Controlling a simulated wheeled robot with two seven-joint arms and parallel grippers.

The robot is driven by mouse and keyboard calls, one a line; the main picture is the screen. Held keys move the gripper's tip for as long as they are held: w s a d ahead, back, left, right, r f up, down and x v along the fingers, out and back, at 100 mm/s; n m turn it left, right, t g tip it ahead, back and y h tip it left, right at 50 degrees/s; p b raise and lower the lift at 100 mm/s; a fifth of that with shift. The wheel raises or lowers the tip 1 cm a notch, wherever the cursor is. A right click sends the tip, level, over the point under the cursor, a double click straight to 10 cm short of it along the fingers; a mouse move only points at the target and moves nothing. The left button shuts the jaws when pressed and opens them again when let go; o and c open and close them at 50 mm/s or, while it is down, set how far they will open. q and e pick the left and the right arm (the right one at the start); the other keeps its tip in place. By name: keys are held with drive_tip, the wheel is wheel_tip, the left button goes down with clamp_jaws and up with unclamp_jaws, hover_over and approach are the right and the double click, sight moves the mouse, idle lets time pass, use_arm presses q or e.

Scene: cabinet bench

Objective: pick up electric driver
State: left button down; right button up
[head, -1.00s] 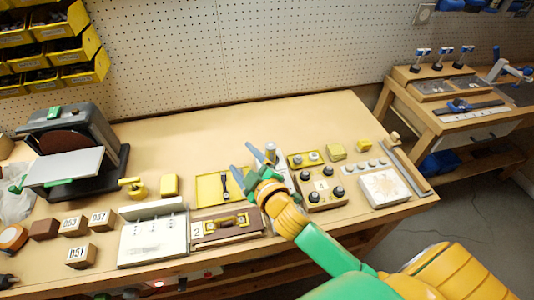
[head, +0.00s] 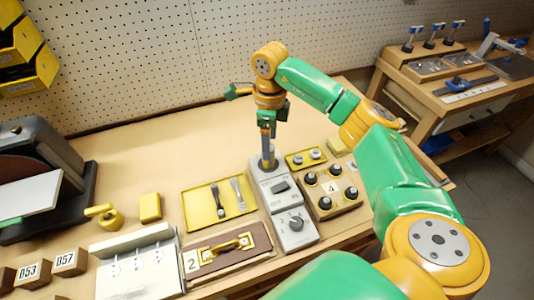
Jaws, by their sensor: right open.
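A grey unit (head: 280,192) with a dark switch and a round knob stands on the bench. My left gripper is out of view.
A yellow tray (head: 203,212) with two tools lies left of the unit. A knob block (head: 346,203) marked 4 stands close on the right. A brown case (head: 205,262) with a yellow handle lies in front. The bench behind the tray is clear.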

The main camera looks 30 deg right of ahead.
drive_tip(key=f, duration=0.3)
drive_tip(key=shift+w, duration=0.2)
drive_tip(key=shift+w+f, duration=0.1)
drive_tip(key=shift+f, duration=0.25)
drive_tip(key=shift+r, duration=0.1)
clamp_jaws()
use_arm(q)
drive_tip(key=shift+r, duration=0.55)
use_arm(e)
drive_tip(key=shift+r, duration=0.2)
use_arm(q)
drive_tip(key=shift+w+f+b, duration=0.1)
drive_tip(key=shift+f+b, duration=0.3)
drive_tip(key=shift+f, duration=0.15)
use_arm(e)
wheel_tip(320, 180, up, 10)
drive_tip(key=shift+f, duration=0.2)
